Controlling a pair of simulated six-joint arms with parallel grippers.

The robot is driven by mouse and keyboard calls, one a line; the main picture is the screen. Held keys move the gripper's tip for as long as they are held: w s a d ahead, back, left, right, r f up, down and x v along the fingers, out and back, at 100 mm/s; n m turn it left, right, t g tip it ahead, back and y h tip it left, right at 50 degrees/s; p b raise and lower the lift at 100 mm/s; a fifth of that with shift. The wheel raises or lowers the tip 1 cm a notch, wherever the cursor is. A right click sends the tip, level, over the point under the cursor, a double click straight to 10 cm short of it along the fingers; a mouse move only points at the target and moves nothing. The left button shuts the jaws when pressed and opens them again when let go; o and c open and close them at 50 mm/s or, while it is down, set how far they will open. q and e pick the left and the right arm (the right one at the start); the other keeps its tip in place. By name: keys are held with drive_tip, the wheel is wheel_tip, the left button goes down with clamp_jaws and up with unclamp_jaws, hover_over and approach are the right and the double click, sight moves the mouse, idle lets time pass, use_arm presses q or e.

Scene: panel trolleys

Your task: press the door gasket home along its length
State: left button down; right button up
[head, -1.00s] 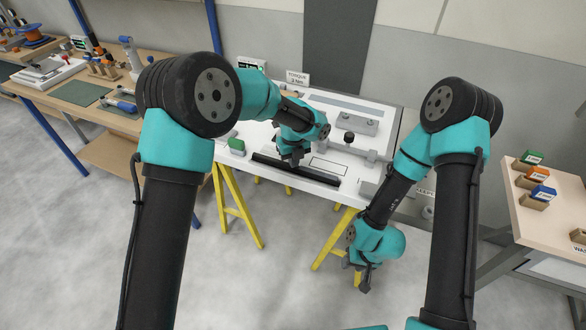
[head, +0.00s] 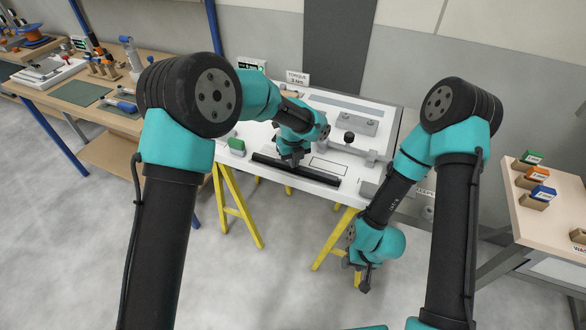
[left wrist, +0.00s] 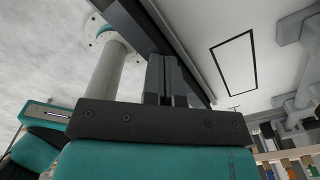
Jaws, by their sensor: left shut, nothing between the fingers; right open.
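The black gasket strip (head: 316,179) lies along the front edge of the white panel (head: 350,160) on yellow trestles. My left gripper (head: 293,162) is shut and empty, pointing down at the strip, around the middle of its length. In the left wrist view the shut fingers (left wrist: 166,80) overlap the dark strip (left wrist: 135,22); I cannot tell whether they touch it. Part of the strip is hidden behind the gripper. My right gripper (head: 360,279) is open and hangs low in front of the panel, clear of the strip.
A green block (head: 236,146) sits at the panel's left end. Metal fittings and a black knob (head: 349,137) stand toward the back right. A wooden bench with tools (head: 90,95) is at left, and a table with coloured blocks (head: 530,190) at right. The floor in front is clear.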

sight(277, 160)
use_arm(q)
drive_tip(key=shift+r, duration=1.45)
drive_tip(key=shift+w+a, duration=0.45)
drive_tip(key=shift+a, duration=0.45)
drive_tip(key=shift+w+a, duration=0.5)
drive_tip(key=shift+a, duration=0.35)
drive_tip(key=shift+w+a, duration=0.45)
drive_tip(key=shift+a, duration=0.45)
drive_tip(key=shift+f, duration=1)
drive_tip(key=shift+f, duration=0.45)
drive_tip(key=shift+f, duration=0.1)
